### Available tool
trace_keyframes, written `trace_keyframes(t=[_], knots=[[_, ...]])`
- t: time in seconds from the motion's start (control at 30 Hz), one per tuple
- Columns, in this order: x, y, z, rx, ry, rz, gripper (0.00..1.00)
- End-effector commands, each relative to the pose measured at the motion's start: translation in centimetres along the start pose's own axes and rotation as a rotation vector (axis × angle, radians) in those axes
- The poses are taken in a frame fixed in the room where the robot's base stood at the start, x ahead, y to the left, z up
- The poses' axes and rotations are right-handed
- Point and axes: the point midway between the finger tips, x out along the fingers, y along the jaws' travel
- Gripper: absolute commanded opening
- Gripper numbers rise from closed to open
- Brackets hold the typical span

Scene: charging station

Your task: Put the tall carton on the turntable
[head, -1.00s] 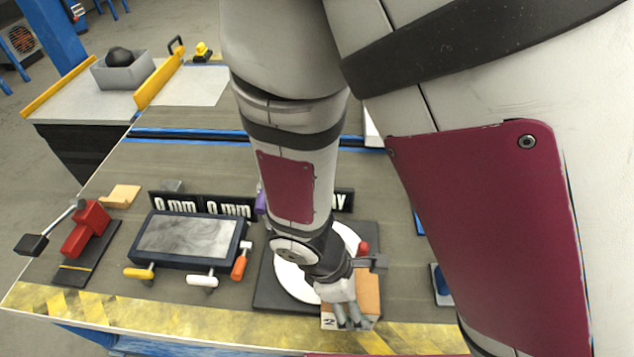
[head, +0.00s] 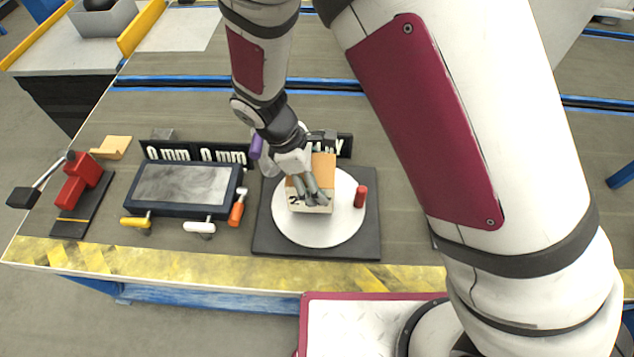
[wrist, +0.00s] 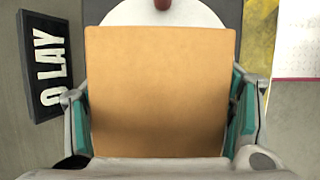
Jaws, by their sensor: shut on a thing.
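The tall carton (head: 323,172) is a box with an orange-tan top and a pale side marked with a dark "2". My gripper (head: 311,187) is shut on it, with fingers on two opposite sides. In the wrist view the carton's tan top (wrist: 160,90) fills the middle between my fingers. The turntable is a white disc (head: 300,237) on a dark square base (head: 368,246). The carton is over the disc, left of its middle. I cannot tell whether its bottom touches the disc. A red peg (head: 360,196) stands at the disc's right.
A dark framed screen (head: 185,190) with yellow, white and orange handles is left of the turntable. Black lettered signs (head: 195,153) stand behind. A red lever clamp (head: 80,185) is far left. The bench right of the turntable is largely clear.

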Motion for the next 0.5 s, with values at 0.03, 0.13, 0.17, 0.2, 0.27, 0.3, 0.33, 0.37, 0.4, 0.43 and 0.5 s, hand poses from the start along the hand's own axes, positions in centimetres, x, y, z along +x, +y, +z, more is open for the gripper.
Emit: trace_keyframes(t=[0.03,0.13,0.17,0.2,0.27,0.3,0.33,0.37,0.4,0.43,0.5], knots=[[1.1,-0.2,-0.3,-0.003,-0.006,-0.004,0.16],[2.4,-0.2,-0.8,-0.002,-0.005,-0.004,0.16],[2.6,-0.2,-0.9,-0.001,-0.005,-0.003,0.16],[2.7,-0.2,-1.0,-0.001,-0.004,-0.003,0.16],[2.6,-0.2,-1.0,0.000,-0.002,-0.002,0.16],[2.6,-0.2,-1.0,0.000,-0.002,-0.002,0.16],[2.6,-0.2,-1.0,0.000,-0.002,-0.002,0.16],[2.6,-0.2,-1.0,0.000,-0.002,-0.002,0.16],[2.6,-0.2,-0.9,0.000,-0.002,-0.002,0.16],[2.6,-0.2,-1.0,0.000,-0.002,-0.002,0.16],[2.8,-0.2,-1.0,-0.001,-0.002,-0.002,0.16]])
